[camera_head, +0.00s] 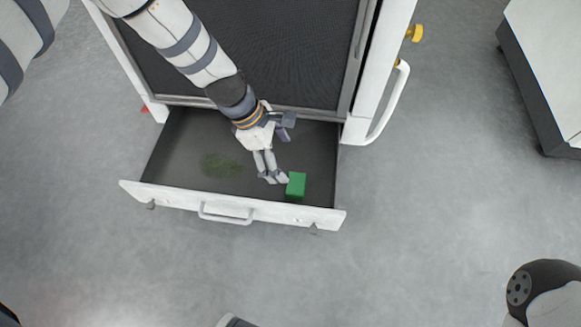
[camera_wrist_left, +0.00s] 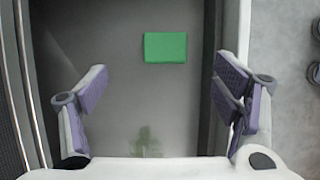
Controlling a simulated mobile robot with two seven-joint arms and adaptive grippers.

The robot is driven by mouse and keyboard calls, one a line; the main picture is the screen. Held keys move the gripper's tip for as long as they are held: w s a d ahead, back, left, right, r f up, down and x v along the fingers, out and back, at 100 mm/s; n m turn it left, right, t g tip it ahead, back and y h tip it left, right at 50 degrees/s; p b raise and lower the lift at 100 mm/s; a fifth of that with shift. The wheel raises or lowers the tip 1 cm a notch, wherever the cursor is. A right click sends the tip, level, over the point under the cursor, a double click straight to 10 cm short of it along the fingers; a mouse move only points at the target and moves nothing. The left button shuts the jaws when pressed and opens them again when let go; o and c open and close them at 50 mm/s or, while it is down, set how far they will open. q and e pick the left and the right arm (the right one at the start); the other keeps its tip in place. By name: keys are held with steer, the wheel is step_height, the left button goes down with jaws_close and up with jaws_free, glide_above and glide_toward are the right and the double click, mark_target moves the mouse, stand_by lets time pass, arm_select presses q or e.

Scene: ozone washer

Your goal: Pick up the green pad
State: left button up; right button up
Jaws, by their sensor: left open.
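The green pad (camera_head: 296,185) is a small bright green block lying in the open drawer, near its front right part. It also shows in the left wrist view (camera_wrist_left: 165,47), flat on the grey drawer floor, ahead of the fingers and between their lines. My left gripper (camera_head: 275,178) reaches down into the drawer just left of the pad in the head view. In the left wrist view its fingers (camera_wrist_left: 160,88) are wide apart with nothing between them. I cannot tell its exact height above the drawer floor. My right gripper is not in view.
The drawer's white front panel (camera_head: 232,206) with a handle lies close to the pad. A faint green patch (camera_head: 222,165) shows on the drawer floor at left. The white cabinet (camera_head: 385,70) stands behind, with a side handle. Open grey floor surrounds it.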

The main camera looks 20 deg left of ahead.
mark_target(295, 183)
arm_select(q)
steer(key=b+x, duration=0.2)
steer(key=x, duration=0.2)
steer(key=b+x, duration=0.2)
steer(key=x, duration=0.2)
steer(key=s+b+x, duration=0.1)
steer(key=b+x, duration=0.1)
steer(key=x, duration=0.2)
steer(key=shift+a+f, duration=0.15)
steer(key=shift+a, duration=0.15)
steer(key=shift+d+f, duration=0.1)
steer(key=shift+f, duration=0.1)
steer(key=shift+r, duration=0.2)
steer(key=shift+c, duration=0.6)
steer(key=c, duration=0.9)
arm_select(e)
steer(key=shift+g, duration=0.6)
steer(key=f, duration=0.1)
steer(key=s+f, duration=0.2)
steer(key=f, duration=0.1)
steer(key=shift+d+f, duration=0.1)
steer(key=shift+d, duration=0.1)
